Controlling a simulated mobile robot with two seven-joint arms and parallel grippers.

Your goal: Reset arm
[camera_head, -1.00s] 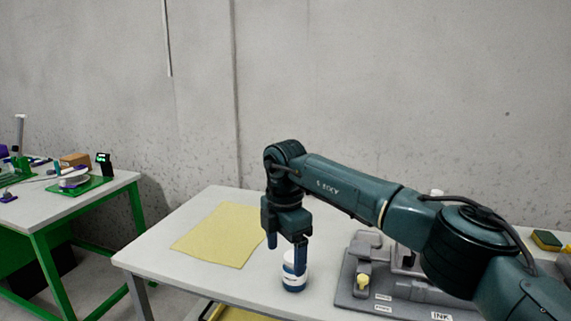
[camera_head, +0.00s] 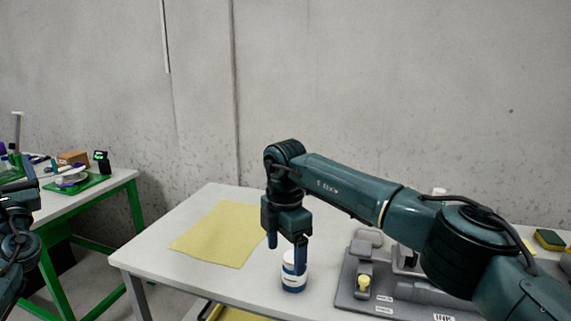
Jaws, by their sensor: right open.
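My right arm reaches in from the right over the white table (camera_head: 180,268). My right gripper (camera_head: 286,256) points down with its two blue fingers spread apart. A small white and blue jar (camera_head: 294,281) stands on the table just by the right-hand finger, which overlaps its upper part in the picture. I cannot tell whether they touch. My left arm shows at the left edge, partly cut off by the frame. The upright dark part at its top (camera_head: 30,174) may belong to its gripper, but its fingers are not clear.
A yellow sheet (camera_head: 222,234) lies on the table left of the gripper. A grey fixture (camera_head: 347,290) with a yellow knob and labels stands to the right. A sponge (camera_head: 549,239) lies at the far right. A green-framed table (camera_head: 108,186) with several items stands at the left.

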